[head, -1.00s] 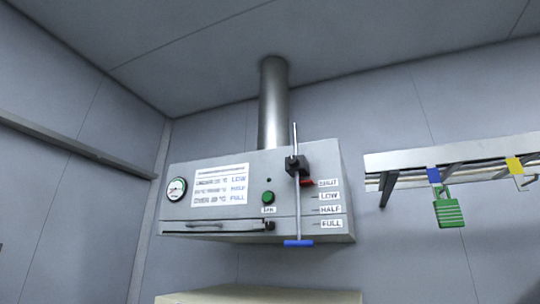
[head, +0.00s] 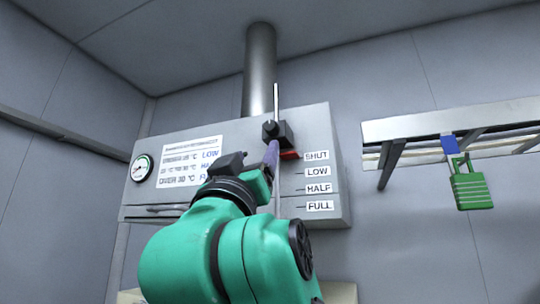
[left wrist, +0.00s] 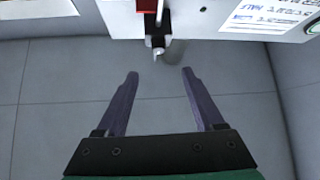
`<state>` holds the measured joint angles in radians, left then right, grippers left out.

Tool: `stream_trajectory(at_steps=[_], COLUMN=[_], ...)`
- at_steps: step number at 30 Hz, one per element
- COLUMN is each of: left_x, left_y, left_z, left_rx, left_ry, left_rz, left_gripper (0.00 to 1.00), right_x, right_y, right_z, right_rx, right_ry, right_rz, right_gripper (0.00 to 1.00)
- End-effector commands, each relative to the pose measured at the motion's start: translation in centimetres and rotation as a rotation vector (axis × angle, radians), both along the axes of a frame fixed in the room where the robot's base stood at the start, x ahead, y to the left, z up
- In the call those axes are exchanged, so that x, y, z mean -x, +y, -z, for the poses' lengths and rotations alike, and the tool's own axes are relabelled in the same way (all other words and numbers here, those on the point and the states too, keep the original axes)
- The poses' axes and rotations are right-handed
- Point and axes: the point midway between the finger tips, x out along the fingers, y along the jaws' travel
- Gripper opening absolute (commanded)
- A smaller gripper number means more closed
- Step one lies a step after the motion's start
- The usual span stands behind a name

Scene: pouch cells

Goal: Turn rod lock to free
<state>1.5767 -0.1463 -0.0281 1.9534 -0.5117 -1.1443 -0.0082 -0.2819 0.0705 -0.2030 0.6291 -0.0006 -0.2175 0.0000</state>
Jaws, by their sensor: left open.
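The rod lock, a black block with a round knob (head: 270,130), sits on the front of the grey box, around an upright metal rod (head: 276,102). A red pointer (head: 289,155) is beside the SHUT label. In the left wrist view the lock's knob (left wrist: 157,42) shows near the top, ahead of and between the fingertips. My left gripper (head: 272,148) is just below the knob in the head view; its purple fingers are open and empty (left wrist: 160,74), apart from the knob. The rod's lower part and blue handle are hidden behind my arm.
The grey box (head: 330,130) carries a dial (head: 142,168), a text plate and the labels SHUT, LOW, HALF and FULL. A pipe (head: 259,70) rises above it. A wall rack (head: 430,125) at the right holds a green padlock (head: 470,190). The wall between is clear.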

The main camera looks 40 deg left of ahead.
Motion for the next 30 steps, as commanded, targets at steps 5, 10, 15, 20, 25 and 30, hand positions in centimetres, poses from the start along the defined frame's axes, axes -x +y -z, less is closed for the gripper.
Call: stream_trajectory(at_steps=[5,10,15,20,25,30], left_x=[-1.2,-4.2,-7.0,-8.6,-9.0,-8.9], left_y=[0.9,2.4,3.9,4.7,4.9,4.9], left_z=[-2.5,-6.0,-9.0,-10.3,-10.2,-10.2], left_rx=[0.004,0.003,0.002,0.001,0.0,0.0], left_ry=[-0.002,-0.001,-0.002,-0.002,-0.003,-0.003], left_rz=[-0.002,-0.001,-0.001,0.0,0.001,0.001], left_gripper=[0.69,0.69,0.69,0.69,0.69,0.58], right_x=[1.6,2.6,2.2,1.9,1.8,1.8], right_y=[-0.2,-0.8,-1.2,-1.2,-1.1,-1.1], right_z=[-2.1,-5.4,-8.5,-9.9,-9.8,-9.8], right_rx=[0.003,0.012,0.017,0.017,0.017,0.015], right_ry=[0.025,0.041,0.036,0.031,0.029,0.028], right_rz=[0.0,0.0,0.001,0.002,0.002,0.001], right_gripper=[0.5,0.5,0.5,0.5,0.5,0.5])
